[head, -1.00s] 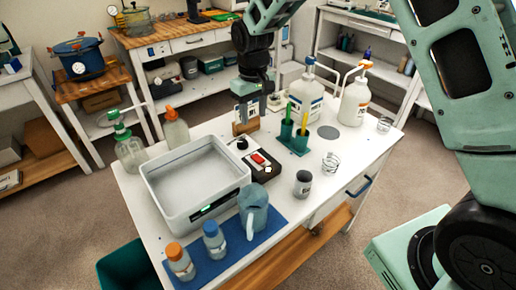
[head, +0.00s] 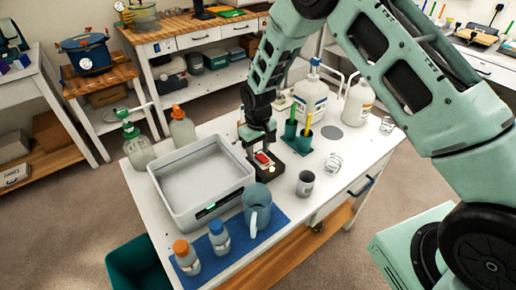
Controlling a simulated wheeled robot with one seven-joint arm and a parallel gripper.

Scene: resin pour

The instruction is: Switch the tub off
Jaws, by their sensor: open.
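The tub (head: 177,200) is a pale grey rectangular basin on the white table, with a small lit green display (head: 206,211) on its front wall. Just right of it sits a small black control box (head: 267,175) with a red switch (head: 262,158) on top. My gripper (head: 259,146) points down from above, open, over the back part of the box and close to the red switch. Its fingers hide part of the box. I cannot tell whether they touch it.
A teal holder (head: 297,141) with green and yellow tools stands right of my gripper, with pump bottles (head: 310,97) behind. A blue jug (head: 257,204) and small bottles (head: 187,257) stand in front of the tub. A grey cup (head: 305,184) is at the right.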

